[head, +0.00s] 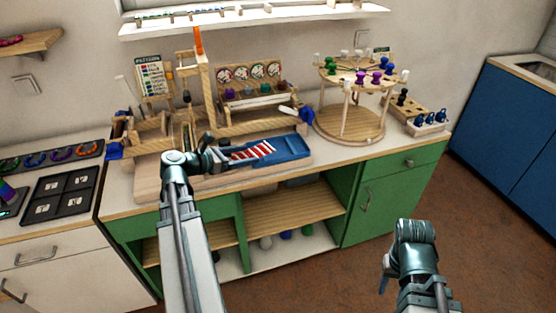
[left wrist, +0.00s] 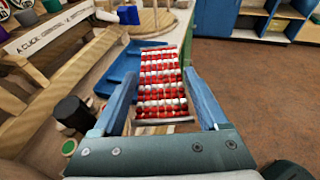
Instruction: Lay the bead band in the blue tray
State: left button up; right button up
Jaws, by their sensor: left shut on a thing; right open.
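The bead band (head: 252,152), red and white rows, is at the end of my left gripper (head: 222,157) in the head view. In the left wrist view the band (left wrist: 158,88) lies between the two blue fingers of my left gripper (left wrist: 158,100), which is shut on it. The blue tray (head: 290,147) is on the counter, just right of the band in the head view; the band overlaps its left part. I cannot tell whether band and tray touch. The tray also shows beyond the band in the left wrist view (left wrist: 121,66). My right gripper (head: 384,284) is open, low over the floor, away from the counter.
A wooden frame with an orange-tipped post (head: 199,70) stands behind my left gripper. A rack with round dials (head: 250,73) stands behind the tray. A round two-tier wooden stand (head: 350,122) with coloured knobs is to the right. A shelf (head: 250,20) hangs above.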

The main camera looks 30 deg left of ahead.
aim_at(237, 156)
pick_arm(q)
jog(key=a+f, duration=0.1)
jog(key=a, duration=0.1)
jog(key=shift+a+f+n+y+b, duration=0.3)
jog(key=shift+a+f+n+b, duration=0.05)
jog(key=shift+n, duration=0.05)
jog(key=w, duration=0.5)
jog(key=w+d+f, duration=0.1)
jog(key=w, duration=0.3)
jog(key=w+d+b, duration=0.1)
jog(key=w, duration=0.4)
jog(key=shift+w+f, duration=0.15)
jog(key=shift+w, duration=0.2)
pick_arm(e)
notch_tip(237, 156, down, 3)
jog(key=shift+r, duration=0.1)
pick_arm(q)
jog(key=shift+w, duration=0.1)
jog(key=shift+w, duration=0.4)
notch_tip(237, 156, down, 4)
jog(key=b, duration=0.4)
jog(key=shift+w+d+r, duration=0.1)
jog(key=shift+r, duration=0.1)
pick_arm(e)
notch_tip(237, 156, down, 4)
jog(key=shift+r, duration=0.1)
pick_arm(q)
jog(key=shift+f, duration=0.1)
